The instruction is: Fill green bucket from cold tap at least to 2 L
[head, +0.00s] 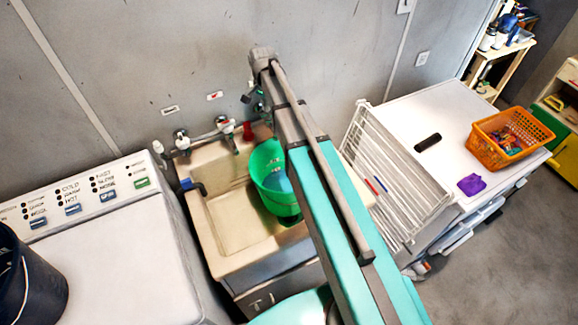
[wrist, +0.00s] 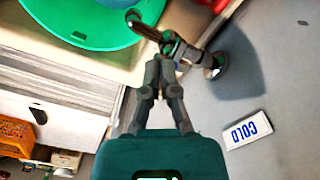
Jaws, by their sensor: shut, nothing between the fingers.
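The green bucket (head: 268,160) stands upright in the sink (head: 215,205), partly hidden behind my arm. A bluish patch shows inside it; I cannot tell the water level. The bucket's rim (wrist: 95,40) also shows at the top of the wrist view. A dark metal tap fitting (wrist: 215,65) is on the wall near the "COLD" label (wrist: 247,130). My gripper (wrist: 165,60) is shut and empty, with its fingertips close to or against this fitting; I cannot tell if they touch. In the head view my gripper (head: 253,94) is near the wall behind the sink. No stream is clearly visible.
A washing machine (head: 110,250) stands left of the sink, with a dark bucket (head: 28,275) on it. A white drying rack (head: 395,185) and a white cabinet top (head: 410,115) with an orange basket (head: 508,132) are on the right. Other wall taps (head: 181,138) are left of my gripper.

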